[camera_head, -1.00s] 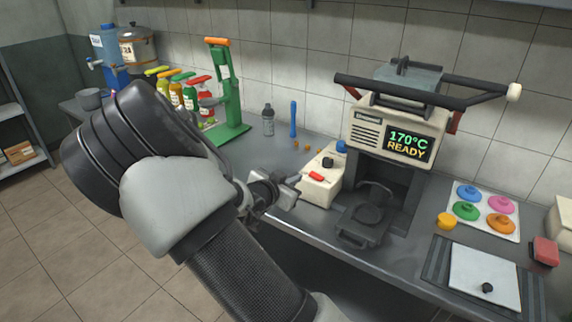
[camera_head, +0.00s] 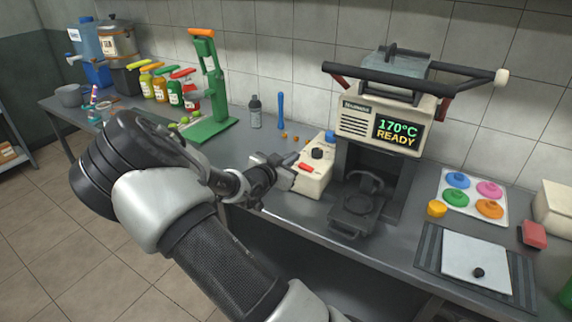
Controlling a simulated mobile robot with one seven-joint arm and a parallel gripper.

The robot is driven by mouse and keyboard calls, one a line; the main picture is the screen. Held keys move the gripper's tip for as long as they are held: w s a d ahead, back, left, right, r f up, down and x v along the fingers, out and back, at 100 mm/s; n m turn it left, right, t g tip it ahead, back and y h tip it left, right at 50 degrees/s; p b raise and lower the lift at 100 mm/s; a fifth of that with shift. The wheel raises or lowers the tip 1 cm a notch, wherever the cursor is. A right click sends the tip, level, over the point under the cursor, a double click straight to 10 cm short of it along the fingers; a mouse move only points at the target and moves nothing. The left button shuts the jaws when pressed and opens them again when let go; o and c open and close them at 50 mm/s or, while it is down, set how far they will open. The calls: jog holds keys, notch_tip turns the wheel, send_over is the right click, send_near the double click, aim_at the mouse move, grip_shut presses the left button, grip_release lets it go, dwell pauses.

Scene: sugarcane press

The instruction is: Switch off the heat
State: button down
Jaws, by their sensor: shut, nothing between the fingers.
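The press machine (camera_head: 352,119) stands on the counter with a lit display (camera_head: 397,132) reading 170°C READY. A cream control box (camera_head: 313,187) sits just left of its base. The box carries a red switch (camera_head: 306,167) on top and a black knob (camera_head: 317,152) behind it. My gripper (camera_head: 293,160) is shut and empty at the left side of the box, its tips close to the red switch. I cannot tell whether they touch the box. The switch's on or off position is too small to tell.
The dark press plate (camera_head: 357,208) juts forward right of the box. A blue stick (camera_head: 281,110) and a dark bottle (camera_head: 255,112) stand behind my gripper. A green hand press (camera_head: 213,125) is farther left. Coloured lids (camera_head: 458,180) and a white board (camera_head: 474,258) lie right.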

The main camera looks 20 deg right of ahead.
aim_at(306, 168)
jog(key=w+d+f, duration=0.2)
jog(key=w+f, duration=0.1)
jog(key=f, duration=0.2)
jog(key=shift+d, duration=0.2)
jog(key=shift+b, duration=0.35)
jog(key=shift+w+a+f+b, duration=0.1)
jog(key=shift+w+f+b, duration=0.05)
jog(key=shift+f+b, duration=0.2)
jog(key=shift+r, duration=0.1)
